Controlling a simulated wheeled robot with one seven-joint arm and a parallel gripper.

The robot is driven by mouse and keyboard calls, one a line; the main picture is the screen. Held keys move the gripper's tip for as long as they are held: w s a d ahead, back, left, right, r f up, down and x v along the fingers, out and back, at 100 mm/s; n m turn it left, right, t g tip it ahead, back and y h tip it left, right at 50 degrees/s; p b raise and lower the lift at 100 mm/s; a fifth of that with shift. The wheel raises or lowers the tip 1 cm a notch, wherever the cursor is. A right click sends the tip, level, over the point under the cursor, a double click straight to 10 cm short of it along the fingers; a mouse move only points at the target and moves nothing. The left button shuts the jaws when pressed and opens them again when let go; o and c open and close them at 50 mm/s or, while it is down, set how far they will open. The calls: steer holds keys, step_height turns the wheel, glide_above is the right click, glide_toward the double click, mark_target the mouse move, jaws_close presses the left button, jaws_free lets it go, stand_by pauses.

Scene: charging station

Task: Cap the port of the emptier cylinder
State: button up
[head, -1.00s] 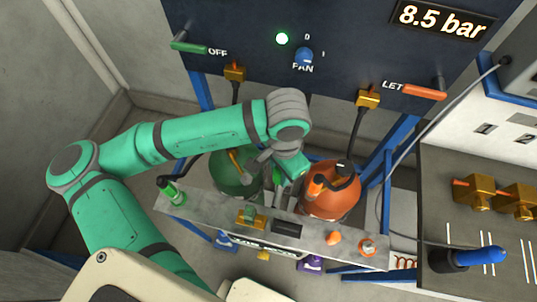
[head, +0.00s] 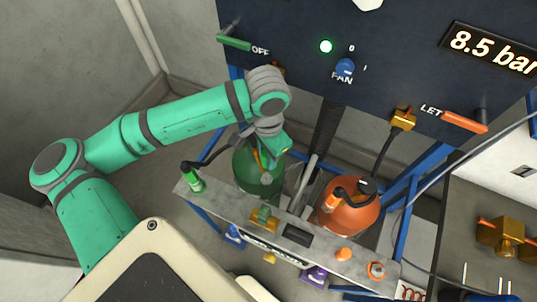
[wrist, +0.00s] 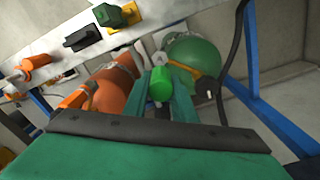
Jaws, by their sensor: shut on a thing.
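My gripper (head: 272,150) is over the top of the green cylinder (head: 258,183) in the head view. In the wrist view its fingers are shut on a small green cap (wrist: 160,84), which the arm hides in the head view. The green cylinder also shows beyond the cap in the wrist view (wrist: 192,50), with a yellow-orange handle and a dark fitting; I cannot tell if the cap touches its port. The orange cylinder (head: 354,215) stands to the right. The display (head: 492,50) reads 8.5 bar; I cannot tell which cylinder it refers to.
A grey shelf (head: 230,212) runs in front of the cylinders. Blue frame posts and black hoses surround the cylinders. A side bench (head: 455,235) stands at right.

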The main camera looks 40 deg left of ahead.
steer(key=shift+f, duration=2.9)
steer(key=shift+f, duration=2.6)
steer(key=o, duration=1.1)
step_height(320, 180, up, 11)
steer(key=shift+f, duration=0.15)
steer(key=shift+f, duration=0.1)
